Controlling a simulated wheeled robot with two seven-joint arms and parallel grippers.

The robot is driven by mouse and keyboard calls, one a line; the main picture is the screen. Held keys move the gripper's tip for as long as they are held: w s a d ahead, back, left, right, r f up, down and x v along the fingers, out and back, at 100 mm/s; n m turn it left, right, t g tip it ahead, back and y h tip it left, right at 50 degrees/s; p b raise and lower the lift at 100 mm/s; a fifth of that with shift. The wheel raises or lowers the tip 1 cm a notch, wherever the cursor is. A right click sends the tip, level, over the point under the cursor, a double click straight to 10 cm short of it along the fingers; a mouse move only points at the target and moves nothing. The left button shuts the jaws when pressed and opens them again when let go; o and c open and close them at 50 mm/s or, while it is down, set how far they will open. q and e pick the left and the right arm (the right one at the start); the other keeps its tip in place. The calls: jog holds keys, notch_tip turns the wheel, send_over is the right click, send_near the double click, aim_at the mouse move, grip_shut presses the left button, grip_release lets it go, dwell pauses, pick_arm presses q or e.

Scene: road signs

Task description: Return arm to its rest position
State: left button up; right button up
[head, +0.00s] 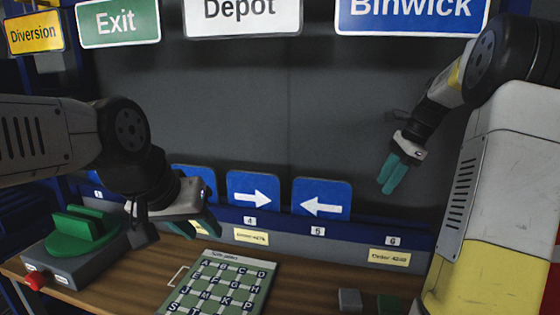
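My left gripper (208,222) is at the left, above the wooden bench and in front of the lower sign rack. Its teal fingers are partly hidden, and I cannot tell whether they are apart. My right gripper (392,178) hangs at the upper right, pointing down before the grey back panel. Its teal fingers show close together with nothing visible between them, but the gap is unclear at this angle.
Blue arrow signs (253,191) (321,198) stand in the rack (275,222). A lettered green board (262,272) lies on the bench (300,290). A green-topped device (75,245) with a red knob is at left. Larger signs, including Exit (118,21), hang above.

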jog(key=s+a+r+n+t+h, duration=0.1)
jog(key=s+a+r+n, duration=0.2)
jog(key=s+a+n, duration=0.15)
jog(key=s+a+r+n+t, duration=0.1)
jog(key=s+a+r+n, duration=0.1)
jog(key=s+a+n, duration=0.3)
jog(key=s+a+f+n+t, duration=0.1)
jog(key=s+a+n, duration=0.1)
jog(key=s+n, duration=0.2)
jog(key=s+a+f+n+t, duration=0.1)
jog(key=s+a+n, duration=0.2)
jog(key=s, duration=0.7)
jog(key=shift+s+a+f+n+t+h, duration=0.15)
jog(key=shift+s+f+n+t+h, duration=0.2)
jog(key=shift+n, duration=0.7)
jog(key=shift+r, duration=0.1)
